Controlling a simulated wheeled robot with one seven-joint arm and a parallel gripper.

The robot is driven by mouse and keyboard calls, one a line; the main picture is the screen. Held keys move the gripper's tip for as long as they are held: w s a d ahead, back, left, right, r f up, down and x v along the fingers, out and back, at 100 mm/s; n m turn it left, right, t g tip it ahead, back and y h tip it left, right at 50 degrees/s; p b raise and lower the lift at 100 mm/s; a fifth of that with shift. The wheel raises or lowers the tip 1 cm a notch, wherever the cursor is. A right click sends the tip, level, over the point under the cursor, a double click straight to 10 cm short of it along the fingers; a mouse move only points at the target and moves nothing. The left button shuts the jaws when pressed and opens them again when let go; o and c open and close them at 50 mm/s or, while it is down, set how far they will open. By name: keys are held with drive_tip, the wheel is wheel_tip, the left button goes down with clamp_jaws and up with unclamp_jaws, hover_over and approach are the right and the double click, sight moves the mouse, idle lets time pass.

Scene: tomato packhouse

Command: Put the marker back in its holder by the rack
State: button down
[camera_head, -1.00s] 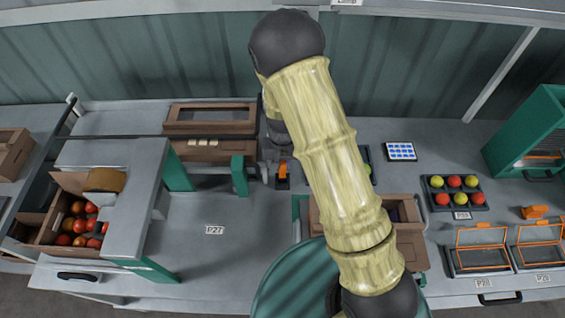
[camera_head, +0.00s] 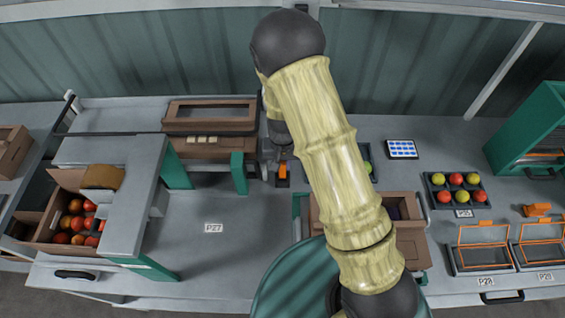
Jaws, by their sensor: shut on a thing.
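My gripper (camera_head: 276,166) is small and partly hidden behind my own arm, at the back middle of the bench. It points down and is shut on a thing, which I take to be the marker. A small orange piece (camera_head: 283,169) shows right at the gripper, above a small dark block (camera_head: 283,183) on the bench. The view is too small to tell whether the orange piece is the marker, or whether the dark block is its holder and touches it.
A brown box with a window (camera_head: 211,114) stands behind left on green legs. A carton of tomatoes (camera_head: 47,236) is at the left. A brown carton (camera_head: 411,258) is partly behind my arm. A tomato tray (camera_head: 457,205) and tablet (camera_head: 402,149) lie right. Bench around label P27 (camera_head: 213,228) is clear.

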drive_tip(key=shift+f+b, duration=0.55)
drive_tip(key=shift+f, duration=0.25)
drive_tip(key=c, duration=1.2)
unclamp_jaws()
drive_tip(key=c, duration=0.3)
drive_tip(key=shift+c, duration=0.2)
drive_tip(key=shift+r, duration=0.1)
drive_tip(key=shift+r+p, duration=2.9)
drive_tip(key=shift+r, duration=0.55)
